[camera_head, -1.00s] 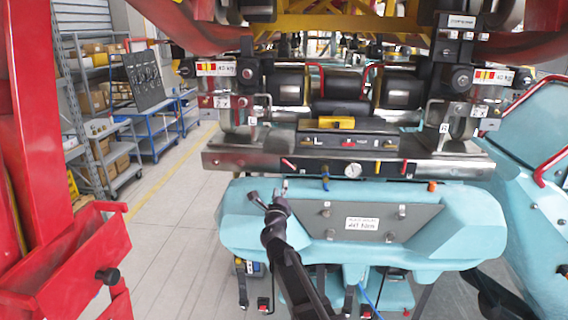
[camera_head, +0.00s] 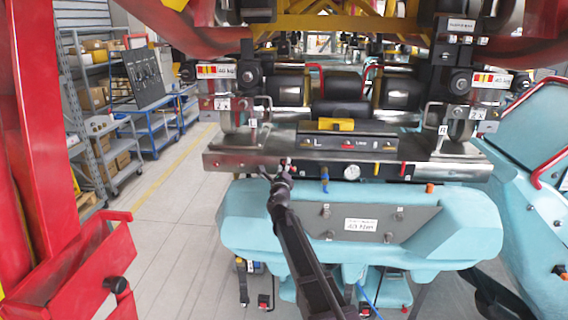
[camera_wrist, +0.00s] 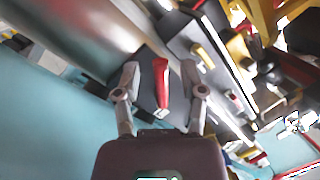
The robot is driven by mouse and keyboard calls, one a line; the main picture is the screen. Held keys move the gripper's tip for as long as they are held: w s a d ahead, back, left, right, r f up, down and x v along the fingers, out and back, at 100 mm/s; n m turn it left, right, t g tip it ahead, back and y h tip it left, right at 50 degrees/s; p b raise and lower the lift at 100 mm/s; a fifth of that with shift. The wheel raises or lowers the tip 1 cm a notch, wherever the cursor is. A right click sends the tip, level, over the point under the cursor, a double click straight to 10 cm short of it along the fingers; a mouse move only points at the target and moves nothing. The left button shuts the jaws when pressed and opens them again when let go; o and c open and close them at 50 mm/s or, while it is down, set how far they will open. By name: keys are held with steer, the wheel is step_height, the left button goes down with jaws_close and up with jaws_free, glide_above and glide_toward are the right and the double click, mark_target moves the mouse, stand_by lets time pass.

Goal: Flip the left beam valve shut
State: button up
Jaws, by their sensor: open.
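The left beam valve's red lever (camera_wrist: 161,80) shows in the wrist view between the two open fingers of my gripper (camera_wrist: 163,85). It stands out from the dark valve panel (camera_wrist: 180,48) on the metal beam. The fingers flank the lever with a gap on each side; contact does not show. A second red lever (camera_head: 404,169) hangs at the right end of the panel.
A blue valve (camera_head: 325,180) and a round gauge (camera_head: 351,172) sit on the panel right of my gripper. A yellow handle (camera_head: 330,124) is above the beam. A red frame (camera_head: 75,250) stands at the left.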

steer(key=shift+w+r, duration=0.1)
steer(key=shift+w, duration=0.4)
jaws_close()
